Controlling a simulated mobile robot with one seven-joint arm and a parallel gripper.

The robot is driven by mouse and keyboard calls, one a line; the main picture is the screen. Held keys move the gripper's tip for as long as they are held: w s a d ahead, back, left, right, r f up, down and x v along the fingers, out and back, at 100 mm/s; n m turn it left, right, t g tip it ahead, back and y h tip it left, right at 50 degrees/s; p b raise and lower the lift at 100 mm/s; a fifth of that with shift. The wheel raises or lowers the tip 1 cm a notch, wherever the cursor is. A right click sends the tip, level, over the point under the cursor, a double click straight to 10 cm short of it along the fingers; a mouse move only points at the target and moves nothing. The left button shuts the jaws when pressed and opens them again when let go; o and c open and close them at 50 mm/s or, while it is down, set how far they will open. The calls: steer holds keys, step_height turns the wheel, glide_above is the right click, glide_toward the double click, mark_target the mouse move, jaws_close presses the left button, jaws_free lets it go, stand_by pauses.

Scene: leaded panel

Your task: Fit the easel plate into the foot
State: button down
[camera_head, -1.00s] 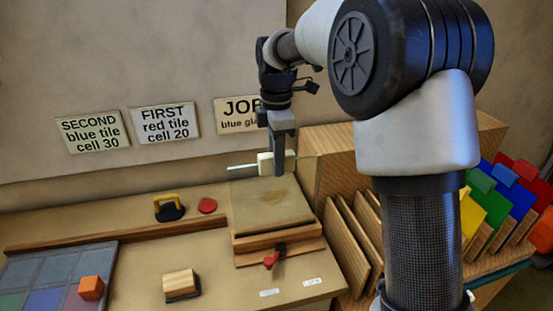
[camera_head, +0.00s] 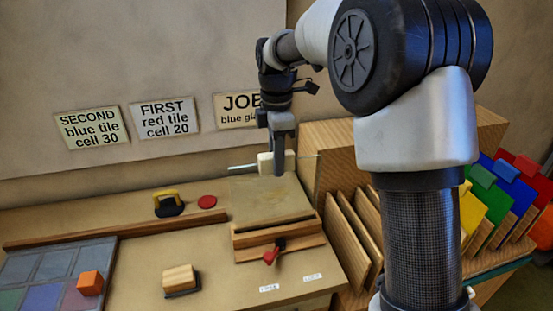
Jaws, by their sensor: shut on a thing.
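The easel plate (camera_head: 268,197) is a flat tan board, tilted, with its lower edge at the wooden foot. A pale block (camera_head: 265,164) with a thin rod to its left sits at the plate's upper edge. My gripper (camera_head: 279,168) is shut there, on what looks like this block; its fingers partly hide the grip. The foot (camera_head: 255,240) is a wooden ledge at the front of the plate, with a red lever (camera_head: 271,256) on its front. I cannot tell whether the plate's lower edge is seated in the foot.
Left are a yellow-handled tool (camera_head: 168,202), a red disc (camera_head: 207,202), a wooden block (camera_head: 180,280) and an orange cube (camera_head: 90,283) on a tile grid (camera_head: 50,265). Wooden panels (camera_head: 345,235) and a rack of coloured tiles (camera_head: 500,195) stand right.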

steer(key=shift+f, duration=0.25)
stand_by(0.3)
steer(key=c, duration=1.4)
jaws_free()
steer(key=shift+c, duration=0.2)
steer(key=shift+f, duration=0.1)
step_height(320, 180, up, 16)
steer(key=r+p, duration=0.1)
steer(key=p, duration=0.1)
steer(key=s+d+r+m+t, duration=0.2)
steer(key=s+d+r+m, duration=0.15)
steer(key=s+m, duration=0.35)
steer(key=s+d+f+m+t, duration=0.1)
steer(key=s+d+f+m, duration=0.1)
steer(key=s, duration=0.4)
steer(key=s+d+f+m+t, duration=0.1)
steer(key=s+d+f+m, duration=0.2)
steer(key=s+f+m, duration=0.2)
steer(key=s+d+f+m+t, duration=0.1)
steer(key=s+f+m, duration=0.3)
steer(key=s, duration=0.5)
steer(key=shift+d+m+t, duration=0.3)
steer(key=shift+d+m, duration=0.4)
steer(key=shift+m, duration=0.4)
